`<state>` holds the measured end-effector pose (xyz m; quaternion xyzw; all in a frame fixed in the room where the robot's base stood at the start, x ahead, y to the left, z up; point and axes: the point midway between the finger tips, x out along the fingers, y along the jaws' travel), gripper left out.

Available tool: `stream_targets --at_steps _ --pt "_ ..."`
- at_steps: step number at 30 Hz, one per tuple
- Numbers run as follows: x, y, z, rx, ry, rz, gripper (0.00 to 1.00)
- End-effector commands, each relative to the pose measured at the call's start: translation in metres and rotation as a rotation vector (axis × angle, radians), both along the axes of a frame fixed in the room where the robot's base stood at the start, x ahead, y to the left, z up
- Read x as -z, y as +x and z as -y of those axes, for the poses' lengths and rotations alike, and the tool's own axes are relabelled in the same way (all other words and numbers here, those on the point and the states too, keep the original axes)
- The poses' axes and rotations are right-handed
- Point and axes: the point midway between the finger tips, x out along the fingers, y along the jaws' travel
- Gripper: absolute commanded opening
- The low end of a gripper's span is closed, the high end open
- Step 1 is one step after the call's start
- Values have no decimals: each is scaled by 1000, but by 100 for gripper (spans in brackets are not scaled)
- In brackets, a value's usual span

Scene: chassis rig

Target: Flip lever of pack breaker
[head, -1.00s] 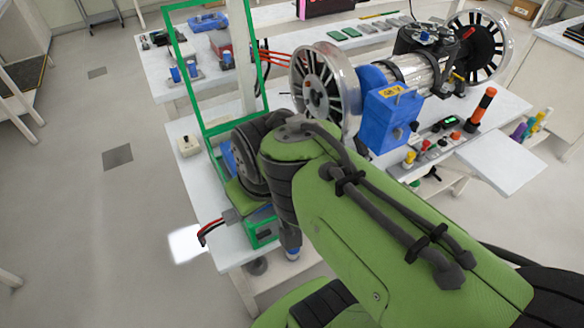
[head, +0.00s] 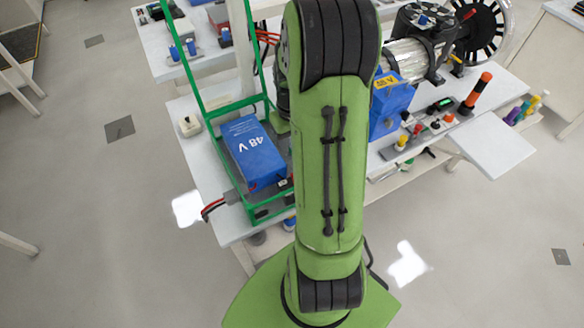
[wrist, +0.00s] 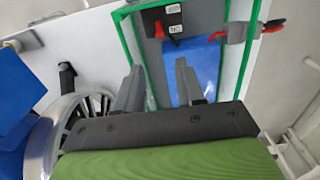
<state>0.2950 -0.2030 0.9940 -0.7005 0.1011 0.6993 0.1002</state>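The breaker (wrist: 163,18) shows in the wrist view as a dark box with a red lever (wrist: 159,29) and small white labels, one of which appears to read OFF. It is at the top, beyond my fingertips. My gripper (wrist: 159,68) is open, its two grey fingers apart with no object held between them. It is short of the lever and not touching it. The blue 48 V pack (head: 254,152) lies in the green frame (head: 205,110); its blue face also shows in the wrist view (wrist: 203,70). In the head view my arm hides the gripper and breaker.
Grey connectors with red and black cable ends (head: 214,207) stick out beside the frame. A spoked wheel (wrist: 75,125) is left of my gripper. A blue box (head: 390,105) and control buttons (head: 420,133) are right of my arm. Green uprights border the breaker.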

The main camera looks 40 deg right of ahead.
Motion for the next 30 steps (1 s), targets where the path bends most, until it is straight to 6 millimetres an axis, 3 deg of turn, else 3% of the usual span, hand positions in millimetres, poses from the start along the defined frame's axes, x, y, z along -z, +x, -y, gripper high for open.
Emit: stream_targets --at_steps 1,9,15,19,26,30 --pt "17 -1 -1 1 5 -5 38" --pt "86 -1 -1 1 4 -5 38" --pt "126 0 -1 0 3 -3 38" --pt "136 0 -1 0 1 -2 38" --pt "137 0 0 0 0 0 38" --pt "137 0 -1 0 0 0 21"
